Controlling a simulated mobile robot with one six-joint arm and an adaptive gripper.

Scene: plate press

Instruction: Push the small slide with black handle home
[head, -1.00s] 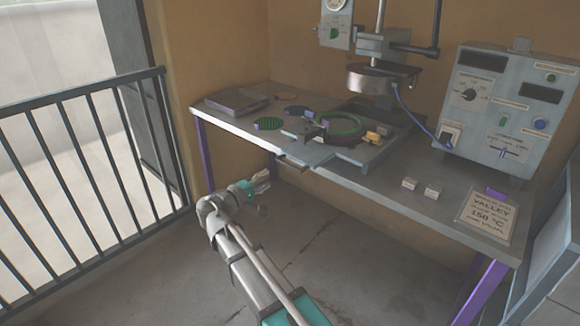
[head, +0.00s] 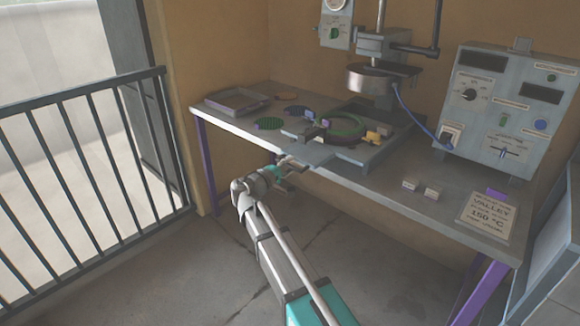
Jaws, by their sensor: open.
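The press base (head: 372,152) lies on the workbench, with a grey plate (head: 309,151) reaching out at its front left to the bench's front edge. How far the slide stands out cannot be told. My gripper (head: 291,166) is open and empty at the bench's front edge, just in front of the grey plate. Whether it touches the plate cannot be told.
The heated press head (head: 382,78) hangs above the base. A control box (head: 498,110) stands at the right, its blue cable running to the press head. A grey tray (head: 238,101) lies at the left.

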